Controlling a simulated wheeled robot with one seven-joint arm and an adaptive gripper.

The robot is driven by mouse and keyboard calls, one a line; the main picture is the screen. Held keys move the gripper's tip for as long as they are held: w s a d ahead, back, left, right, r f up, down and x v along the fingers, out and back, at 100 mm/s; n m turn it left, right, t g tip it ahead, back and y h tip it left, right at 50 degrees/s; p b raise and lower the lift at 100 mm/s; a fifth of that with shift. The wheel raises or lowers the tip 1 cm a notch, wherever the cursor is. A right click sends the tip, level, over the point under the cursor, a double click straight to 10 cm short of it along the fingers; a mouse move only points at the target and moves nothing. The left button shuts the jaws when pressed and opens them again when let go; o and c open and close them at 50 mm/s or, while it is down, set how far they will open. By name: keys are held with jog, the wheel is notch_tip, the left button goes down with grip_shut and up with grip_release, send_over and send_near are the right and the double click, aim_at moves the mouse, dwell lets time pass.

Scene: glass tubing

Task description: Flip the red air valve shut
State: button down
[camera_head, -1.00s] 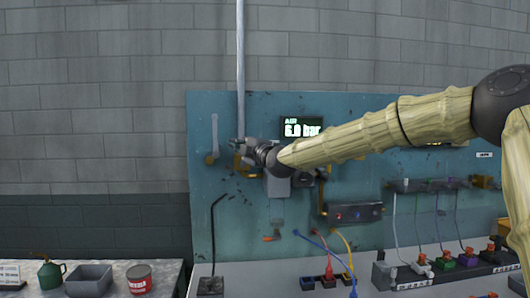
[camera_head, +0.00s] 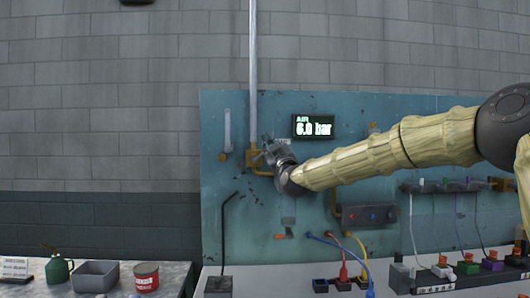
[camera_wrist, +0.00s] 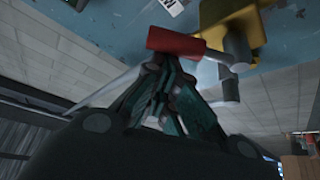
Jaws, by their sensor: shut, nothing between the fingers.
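The red valve lever (camera_wrist: 175,43) shows in the wrist view, joined to a yellow valve body (camera_wrist: 222,18) with a grey pipe beside it. In the head view the yellow valve fitting (camera_head: 253,161) sits at the foot of a vertical grey pipe on the teal panel; its red lever cannot be made out there. My gripper (camera_head: 268,147) is just right of this fitting. In the wrist view my gripper (camera_wrist: 163,62) is shut and empty, its fingertips right at the lever's lower edge; I cannot tell whether they touch.
An AIR display (camera_head: 314,126) reads about 6.0 bar, slightly blurred. A dark box with buttons (camera_head: 367,215) and cables with plugs (camera_head: 343,272) lie below my arm. A side table at left holds a grey bin (camera_head: 96,276) and a red can (camera_head: 146,277).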

jog(key=shift+d+f+m+t+h+b, duration=0.35)
jog(key=shift+f+m+h+b, duration=0.3)
jog(key=shift+m+h, duration=0.85)
jog(key=shift+d+f+m+t+h+b, duration=0.35)
jog(key=shift+f+m+h+b, duration=0.3)
jog(key=shift+m, duration=1.5)
jog(key=shift+d+f+m+t+h+b, duration=0.2)
jog(key=shift+d+f+m+h+b, duration=0.45)
jog(key=shift+m+h, duration=0.9)
jog(key=shift+a+r+m, duration=0.1)
jog(key=shift+a+m, duration=0.1)
jog(key=shift+m, duration=0.2)
jog(key=shift+r, duration=0.1)
notch_tip(320, 180, up, 4)
jog(key=p, duration=0.2)
jog(key=b+v, duration=0.1)
jog(key=v, duration=0.9)
jog(key=shift+s, duration=0.45)
jog(key=shift+d, duration=0.15)
